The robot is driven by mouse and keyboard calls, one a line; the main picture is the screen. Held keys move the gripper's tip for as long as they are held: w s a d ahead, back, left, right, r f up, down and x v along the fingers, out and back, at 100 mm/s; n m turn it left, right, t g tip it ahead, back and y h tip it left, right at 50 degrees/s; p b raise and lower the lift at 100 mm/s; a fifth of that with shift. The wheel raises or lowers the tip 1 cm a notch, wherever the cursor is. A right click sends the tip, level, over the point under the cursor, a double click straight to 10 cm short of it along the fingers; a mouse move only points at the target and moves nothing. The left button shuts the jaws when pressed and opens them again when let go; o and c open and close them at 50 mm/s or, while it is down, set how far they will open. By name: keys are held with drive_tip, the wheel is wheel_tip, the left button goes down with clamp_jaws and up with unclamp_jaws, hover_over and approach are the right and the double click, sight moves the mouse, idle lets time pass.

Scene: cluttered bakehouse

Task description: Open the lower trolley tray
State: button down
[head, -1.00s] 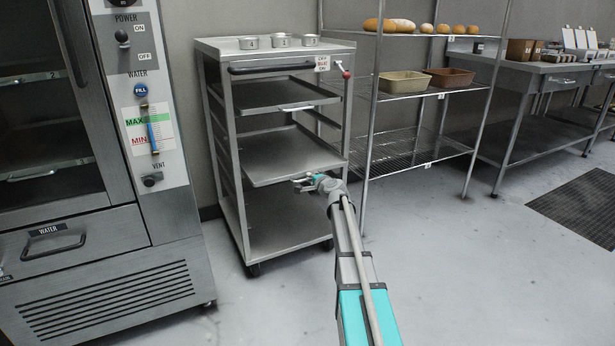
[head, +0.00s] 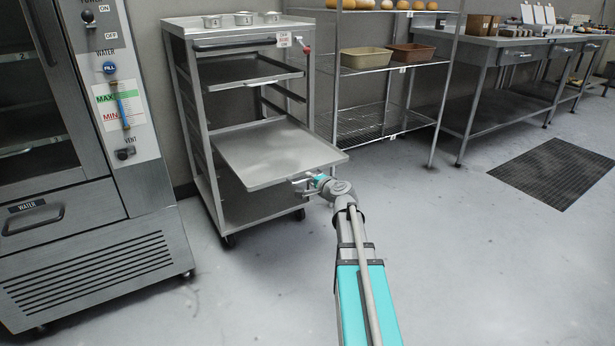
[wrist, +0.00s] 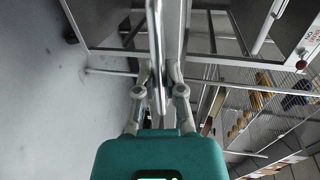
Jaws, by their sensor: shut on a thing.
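The trolley (head: 190,110) is a grey metal frame on castors in the middle left of the head view. Its lower tray (head: 275,155) is slid well out of the frame toward me, level. The upper tray (head: 245,73) sits inside the frame above it. My gripper (head: 302,186) is at the front edge of the lower tray. In the wrist view my gripper (wrist: 160,85) has its two fingers closed on either side of the tray's front handle (wrist: 158,95). The exact grip on the handle is partly hidden by the fingers in the head view.
A steel oven cabinet (head: 85,220) stands left of the trolley. A wire rack (head: 375,120) with loaves and tins stands to its right, close to the pulled-out tray. A long workbench (head: 500,45) is farther right. The floor (head: 480,260) in front is clear, with a dark floor mat (head: 560,170).

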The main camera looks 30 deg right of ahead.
drive_tip(key=shift+s, duration=0.2)
drive_tip(key=c, duration=0.7)
unclamp_jaws()
